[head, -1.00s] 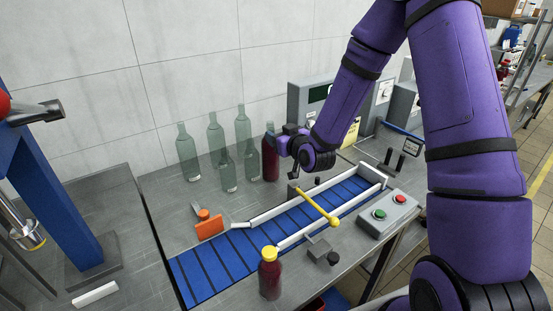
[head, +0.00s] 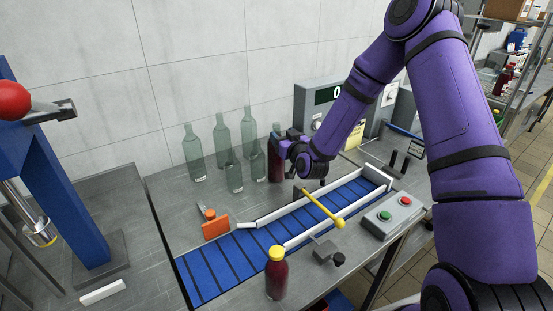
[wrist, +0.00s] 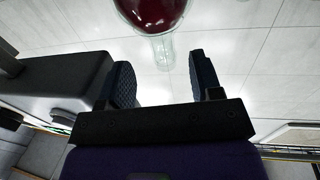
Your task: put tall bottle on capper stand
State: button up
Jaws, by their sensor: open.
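A tall glass bottle with dark red liquid (head: 275,170) stands upright at the back of the bench, its middle partly hidden by my gripper (head: 279,148). The bottle also shows in the wrist view (wrist: 153,10), ahead of the fingers. My gripper, with fingers spread in the wrist view (wrist: 162,75), is open and empty; the bottle is not clearly between the fingers. The capper stand (head: 72,185) is a blue frame with a red-knobbed lever at the left, over a dark base plate (head: 108,258).
Several empty green glass bottles (head: 221,145) stand left of the red one. A blue conveyor (head: 250,250) with white rails and a yellow arm (head: 318,205) lies in front. A yellow-capped red bottle (head: 276,278) stands at the front edge. A button box (head: 392,215) sits right.

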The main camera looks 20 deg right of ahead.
aim_at(278, 130)
jog(key=w, duration=0.2)
jog(key=w+a, duration=0.1)
jog(key=w, duration=0.1)
jog(key=shift+w+r, duration=0.2)
jog(key=shift+w, duration=0.2)
jog(key=shift+c, duration=0.3)
grip_shut()
jog(key=shift+r, duration=0.1)
dwell(0.6)
